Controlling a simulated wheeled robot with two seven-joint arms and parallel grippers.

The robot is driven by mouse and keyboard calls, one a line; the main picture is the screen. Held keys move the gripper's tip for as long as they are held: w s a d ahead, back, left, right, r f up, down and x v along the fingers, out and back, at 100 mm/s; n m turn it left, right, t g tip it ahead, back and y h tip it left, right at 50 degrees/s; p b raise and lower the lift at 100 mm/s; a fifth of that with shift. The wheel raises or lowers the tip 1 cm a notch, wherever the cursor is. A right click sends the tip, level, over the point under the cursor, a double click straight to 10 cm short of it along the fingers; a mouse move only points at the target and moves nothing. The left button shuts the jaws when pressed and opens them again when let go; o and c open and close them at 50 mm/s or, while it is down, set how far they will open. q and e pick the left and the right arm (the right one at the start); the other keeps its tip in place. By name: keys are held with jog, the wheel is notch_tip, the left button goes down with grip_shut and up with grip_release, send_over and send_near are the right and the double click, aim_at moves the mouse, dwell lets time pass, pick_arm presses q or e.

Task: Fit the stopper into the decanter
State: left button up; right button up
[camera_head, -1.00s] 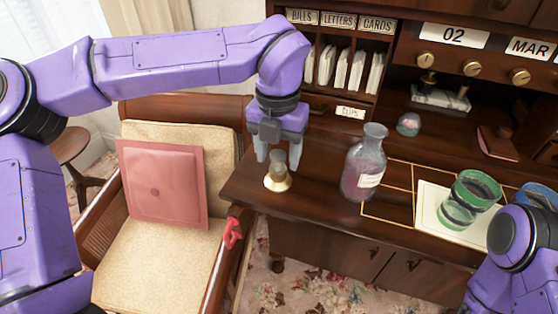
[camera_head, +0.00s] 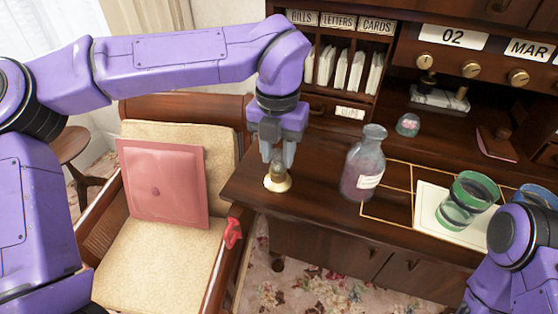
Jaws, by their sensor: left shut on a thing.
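The stopper appears to be still at the desk surface. The decanter (camera_head: 364,166), a clear bottle with purplish contents and a pale label, stands upright to the right, its mouth open. My right arm shows at the lower right; its gripper is out of view.
A green-banded glass (camera_head: 467,201) stands on a cream sheet (camera_head: 427,207) to the right of gold-lined desk panels. A small glass ball (camera_head: 408,125) sits behind the decanter. Letter slots (camera_head: 342,69) rise at the back. A chair with a pink cushion (camera_head: 160,184) stands left of the desk.

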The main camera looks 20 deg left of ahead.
pick_arm(q)
jog(key=shift+r+p, duration=1.1)
jog(key=shift+r, duration=0.3)
jog(key=shift+r+p, duration=0.55)
